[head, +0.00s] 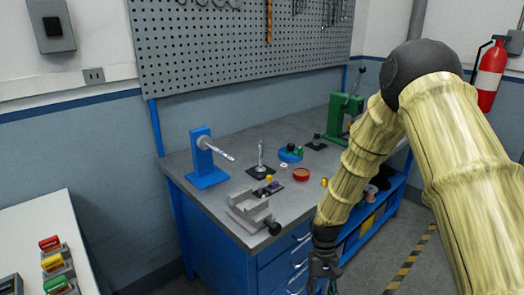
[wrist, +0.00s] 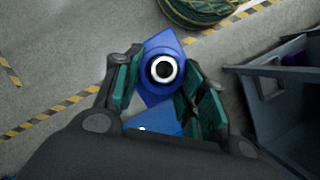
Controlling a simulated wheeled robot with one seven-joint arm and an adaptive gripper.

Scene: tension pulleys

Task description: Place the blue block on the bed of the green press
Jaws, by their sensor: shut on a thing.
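My gripper (head: 324,268) hangs low in front of the workbench, at the bottom edge of the head view. In the wrist view its teal-padded fingers (wrist: 160,92) are shut on the blue block (wrist: 152,88). The block has a round collar with a white ring and a dark centre on it. Grey floor shows below the block. The green press (head: 343,112) stands at the far right of the workbench, with a lever that ends in a dark knob. My arm passes close in front of the press, and its bed cannot be made out clearly.
A coiled hose (wrist: 215,10) lies on the floor.

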